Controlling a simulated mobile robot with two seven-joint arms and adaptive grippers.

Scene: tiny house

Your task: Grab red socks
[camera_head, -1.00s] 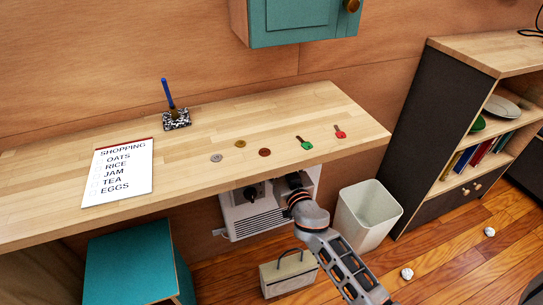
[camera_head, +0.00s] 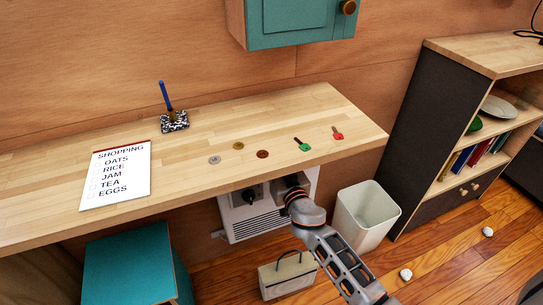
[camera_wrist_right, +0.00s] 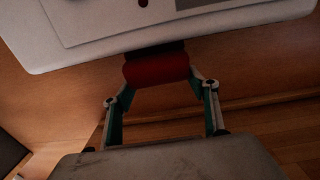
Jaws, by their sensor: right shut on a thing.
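In the head view my right arm reaches toward the white heater (camera_head: 255,216) under the desk. The fingers and socks are hidden there by the arm and the desk edge. My left gripper is in neither view.
The wooden desk (camera_head: 210,185) overhangs the heater and holds a shopping list (camera_head: 116,174), coins and keys. A white bin (camera_head: 365,215) stands right of my arm. A toolbox-like case (camera_head: 287,275) and a teal stool (camera_head: 125,265) stand below.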

